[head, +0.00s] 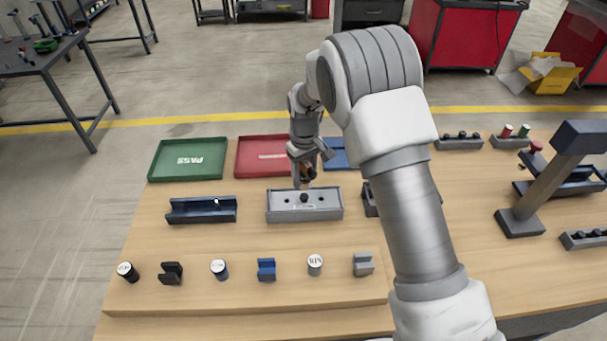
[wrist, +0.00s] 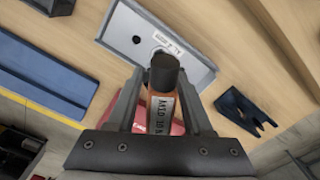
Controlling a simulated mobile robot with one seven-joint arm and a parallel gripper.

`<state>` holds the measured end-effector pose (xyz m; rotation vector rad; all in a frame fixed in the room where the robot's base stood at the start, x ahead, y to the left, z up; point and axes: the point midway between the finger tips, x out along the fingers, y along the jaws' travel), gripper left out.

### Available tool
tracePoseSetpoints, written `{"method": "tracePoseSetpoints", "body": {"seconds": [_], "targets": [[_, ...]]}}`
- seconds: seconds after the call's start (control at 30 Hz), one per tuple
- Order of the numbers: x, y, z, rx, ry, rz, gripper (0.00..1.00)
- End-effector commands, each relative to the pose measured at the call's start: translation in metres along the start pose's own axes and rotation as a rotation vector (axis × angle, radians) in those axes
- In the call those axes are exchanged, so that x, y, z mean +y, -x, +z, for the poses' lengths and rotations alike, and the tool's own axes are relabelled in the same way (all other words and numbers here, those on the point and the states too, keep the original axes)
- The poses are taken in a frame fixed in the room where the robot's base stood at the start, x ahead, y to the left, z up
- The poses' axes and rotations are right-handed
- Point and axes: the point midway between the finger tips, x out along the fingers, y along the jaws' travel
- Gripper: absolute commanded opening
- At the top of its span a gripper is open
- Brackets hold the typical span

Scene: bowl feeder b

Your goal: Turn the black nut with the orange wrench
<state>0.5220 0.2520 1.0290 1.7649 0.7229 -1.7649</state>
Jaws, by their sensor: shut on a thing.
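My gripper (head: 306,172) points down above the grey block (head: 325,206) in the middle of the table. It is shut on the orange wrench (wrist: 160,112), which shows between the two fingers in the wrist view with a label on its side. A black round end (wrist: 165,72) sits at the tip of the wrench, over the grey block (wrist: 125,28). The black nut (head: 304,197) shows as a dark spot on the middle of the block in the head view, just under the wrench. Whether the wrench touches the nut I cannot tell.
A green tray (head: 160,172), a red tray (head: 245,168) and a blue tray (head: 335,165) lie behind. A dark blue holder (head: 202,214) is left of the block. Several small parts stand in a front row. A dark stand (head: 545,185) rises at the right.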

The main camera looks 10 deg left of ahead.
Motion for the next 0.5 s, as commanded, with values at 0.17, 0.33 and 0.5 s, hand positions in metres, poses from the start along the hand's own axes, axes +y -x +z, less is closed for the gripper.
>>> {"method": "tracePoseSetpoints", "body": {"seconds": [0.17, 0.33, 0.5], "targets": [[0.000, -0.001, 0.001, 0.002, -0.001, 0.000, 0.00], [0.000, -0.015, 0.001, 0.001, 0.000, 0.000, 0.00], [0.000, -0.032, 0.001, 0.000, 0.000, 0.000, 0.00]]}}
